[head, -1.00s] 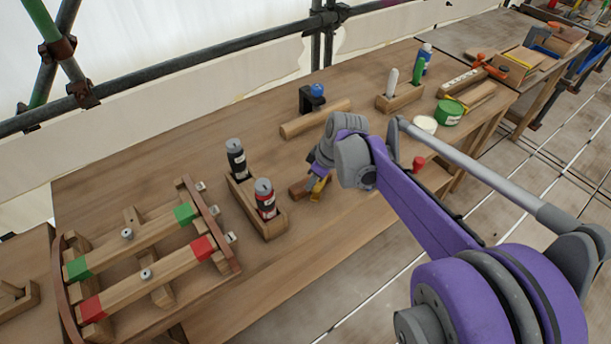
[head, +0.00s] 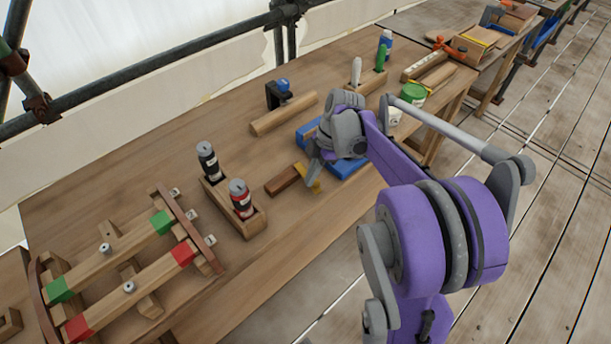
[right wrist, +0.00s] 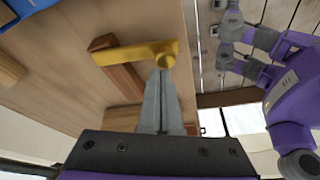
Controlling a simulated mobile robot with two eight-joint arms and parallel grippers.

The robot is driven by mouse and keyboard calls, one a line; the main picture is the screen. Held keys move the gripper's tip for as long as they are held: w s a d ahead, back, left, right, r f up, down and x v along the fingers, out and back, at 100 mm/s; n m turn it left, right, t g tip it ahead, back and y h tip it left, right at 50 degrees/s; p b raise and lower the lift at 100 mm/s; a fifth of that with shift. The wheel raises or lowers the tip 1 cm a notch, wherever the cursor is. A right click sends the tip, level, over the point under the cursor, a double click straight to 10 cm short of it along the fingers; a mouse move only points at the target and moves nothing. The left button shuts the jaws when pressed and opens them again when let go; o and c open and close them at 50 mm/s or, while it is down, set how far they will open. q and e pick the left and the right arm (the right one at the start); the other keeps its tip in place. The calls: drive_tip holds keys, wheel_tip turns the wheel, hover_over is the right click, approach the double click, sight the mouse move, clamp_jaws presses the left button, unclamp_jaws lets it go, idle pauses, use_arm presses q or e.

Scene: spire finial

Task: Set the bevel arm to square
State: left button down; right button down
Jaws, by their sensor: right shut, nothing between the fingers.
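The bevel lies on the workbench (head: 150,140), with a brown wooden stock (head: 283,180) and a yellow arm (head: 312,181) at one end. In the right wrist view the yellow arm (right wrist: 125,54) crosses the wooden stock (right wrist: 122,78) at a slant; its exact angle is hard to judge. My right gripper (head: 314,178) is shut and empty, beside the yellow arm. In the right wrist view its fingertips (right wrist: 162,74) are close to the arm's rounded end; I cannot tell whether they touch. My left gripper is not in the head view.
A wooden holder with black (head: 208,161) and red-labelled (head: 241,199) bottles stands left of the bevel. A wooden frame with green and red blocks (head: 182,253) is further left. A blue object (head: 348,168) lies behind my right gripper. Bare bench lies in front of the bevel.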

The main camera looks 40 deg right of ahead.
drive_tip(key=shift+d, duration=0.3)
idle(0.6)
